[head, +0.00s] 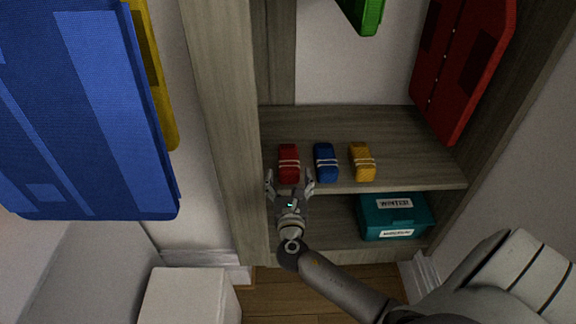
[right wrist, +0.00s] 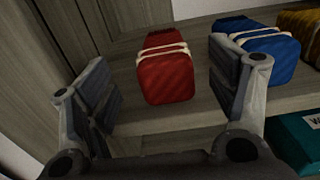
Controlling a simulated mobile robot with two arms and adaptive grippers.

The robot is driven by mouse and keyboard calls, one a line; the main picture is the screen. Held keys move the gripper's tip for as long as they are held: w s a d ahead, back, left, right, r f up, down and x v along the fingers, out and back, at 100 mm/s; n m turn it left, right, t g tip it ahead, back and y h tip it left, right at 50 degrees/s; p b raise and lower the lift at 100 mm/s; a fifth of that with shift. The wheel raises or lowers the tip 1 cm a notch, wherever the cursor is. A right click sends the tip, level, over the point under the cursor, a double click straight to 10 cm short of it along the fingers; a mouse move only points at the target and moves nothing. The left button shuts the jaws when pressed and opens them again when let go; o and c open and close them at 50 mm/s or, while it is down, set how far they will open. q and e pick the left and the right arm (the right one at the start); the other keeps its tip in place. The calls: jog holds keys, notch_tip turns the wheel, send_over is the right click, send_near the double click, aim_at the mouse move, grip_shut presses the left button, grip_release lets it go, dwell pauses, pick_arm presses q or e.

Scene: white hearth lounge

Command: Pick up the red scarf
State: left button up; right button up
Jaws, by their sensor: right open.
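The red scarf (head: 289,163) is a folded bundle tied with pale bands, at the left end of a row on the wooden shelf (head: 400,172). In the right wrist view the red scarf (right wrist: 166,75) lies ahead, framed between the fingers. My right gripper (head: 290,182) is open and empty at the shelf's front edge, just in front of the scarf. In the right wrist view the right gripper (right wrist: 165,95) has one finger on each side of the scarf's line, apart from it. My left gripper is not in view.
A blue scarf (head: 326,162) and a yellow scarf (head: 362,162) lie to the right of the red one. A teal box (head: 394,217) labelled "WINTER" stands below. Upright wooden panel (head: 222,130) is close on the left. Coats hang left and upper right.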

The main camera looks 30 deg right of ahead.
aim_at(289, 158)
jog(key=x, duration=0.3)
jog(key=shift+w+d+f, duration=0.1)
jog(key=shift+d, duration=0.1)
jog(key=x, duration=0.5)
jog(key=c, duration=0.9)
